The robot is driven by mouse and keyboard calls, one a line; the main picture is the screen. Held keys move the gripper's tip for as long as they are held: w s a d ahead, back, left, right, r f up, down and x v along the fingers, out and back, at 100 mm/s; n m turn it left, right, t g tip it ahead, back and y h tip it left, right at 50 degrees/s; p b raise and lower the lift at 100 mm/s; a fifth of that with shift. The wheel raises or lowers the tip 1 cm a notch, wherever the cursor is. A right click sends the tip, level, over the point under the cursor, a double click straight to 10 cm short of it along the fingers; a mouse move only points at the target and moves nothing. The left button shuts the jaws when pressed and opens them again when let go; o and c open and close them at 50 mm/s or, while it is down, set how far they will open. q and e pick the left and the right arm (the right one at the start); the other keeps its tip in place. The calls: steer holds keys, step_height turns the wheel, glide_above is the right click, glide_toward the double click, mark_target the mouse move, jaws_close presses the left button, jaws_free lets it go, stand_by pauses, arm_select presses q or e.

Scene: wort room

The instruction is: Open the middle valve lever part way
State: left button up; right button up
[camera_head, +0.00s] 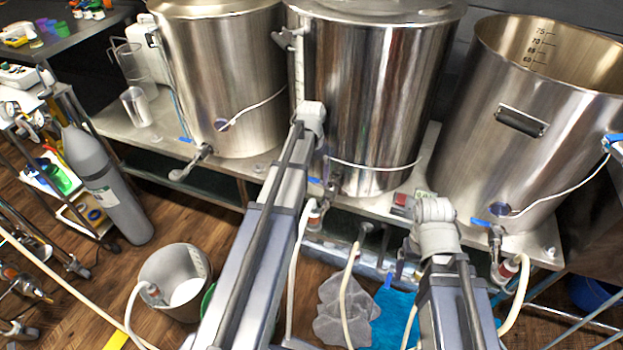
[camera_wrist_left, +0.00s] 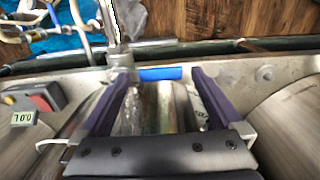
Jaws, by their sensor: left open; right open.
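The middle steel kettle (camera_head: 375,90) has a valve at its foot with a blue lever (camera_head: 314,181), partly hidden by my left arm in the head view. In the left wrist view, the blue lever (camera_wrist_left: 160,74) points sideways from the metal valve body (camera_wrist_left: 120,62), across the line of the outlet. My left gripper (camera_wrist_left: 163,77) has its two dark purple fingers apart, one near each end of the lever. The lever shows between the fingertips; whether they touch it I cannot tell. In the head view the left gripper is hidden by my arm. My right gripper is in neither view.
The left kettle (camera_head: 220,80) and the open right kettle (camera_head: 530,120) have their own valves and blue levers. A red and grey control box (camera_wrist_left: 32,100) lies near the middle valve. Hoses, a bucket (camera_head: 172,275) and cloths are on the floor below.

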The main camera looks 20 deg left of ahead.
arm_select(q)
steer(key=shift+c, duration=0.4)
jaws_close()
stand_by(0.4)
